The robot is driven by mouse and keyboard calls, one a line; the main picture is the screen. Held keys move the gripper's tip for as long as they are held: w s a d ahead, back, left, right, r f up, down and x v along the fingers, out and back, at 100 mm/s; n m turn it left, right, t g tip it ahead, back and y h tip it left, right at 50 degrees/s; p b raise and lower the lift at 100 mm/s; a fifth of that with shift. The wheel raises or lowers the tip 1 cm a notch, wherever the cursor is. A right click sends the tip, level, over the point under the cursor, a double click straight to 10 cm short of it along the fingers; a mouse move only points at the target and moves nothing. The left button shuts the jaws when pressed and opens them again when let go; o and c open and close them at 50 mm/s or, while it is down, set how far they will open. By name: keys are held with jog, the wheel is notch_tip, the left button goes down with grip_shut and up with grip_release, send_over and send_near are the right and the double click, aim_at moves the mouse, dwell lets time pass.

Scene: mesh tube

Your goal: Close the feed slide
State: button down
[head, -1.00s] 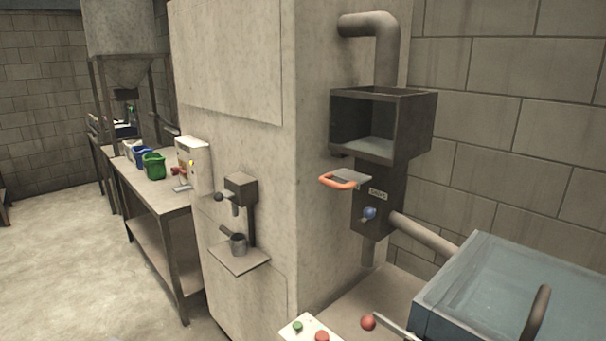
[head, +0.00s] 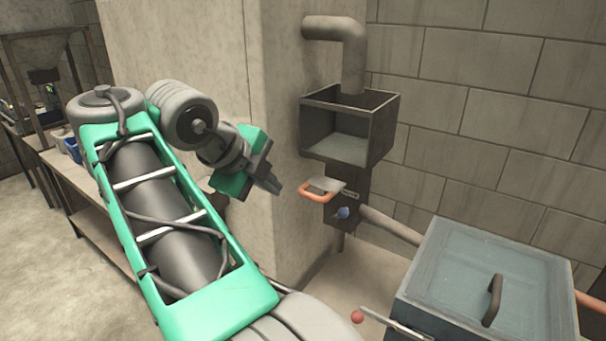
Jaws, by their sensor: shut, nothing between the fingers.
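The feed slide is a flat grey plate (head: 326,184) with an orange loop handle (head: 318,194). It sticks out to the left from the dark housing (head: 345,209) under the open-fronted hopper box (head: 350,128). My gripper (head: 272,184) is shut and empty. It is up and to the left of the orange handle, with a small gap in the picture, and does not appear to touch it. How far it is from the handle in depth I cannot tell.
A concrete pillar (head: 285,130) is behind my gripper. A bench is at far left.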

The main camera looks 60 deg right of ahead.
jog(key=b, duration=0.9)
send_near(303, 196)
notch_tip(303, 196, down, 3)
jog(key=s+a, duration=0.2)
jog(key=d, duration=0.1)
jog(key=d+f, duration=0.1)
jog(key=d, duration=0.1)
jog(key=d+f, duration=0.1)
jog(key=d, duration=0.1)
jog(key=shift+s+d+f+p, duration=0.1)
jog(key=shift+s+d+p, duration=0.15)
jog(key=shift+p, duration=0.05)
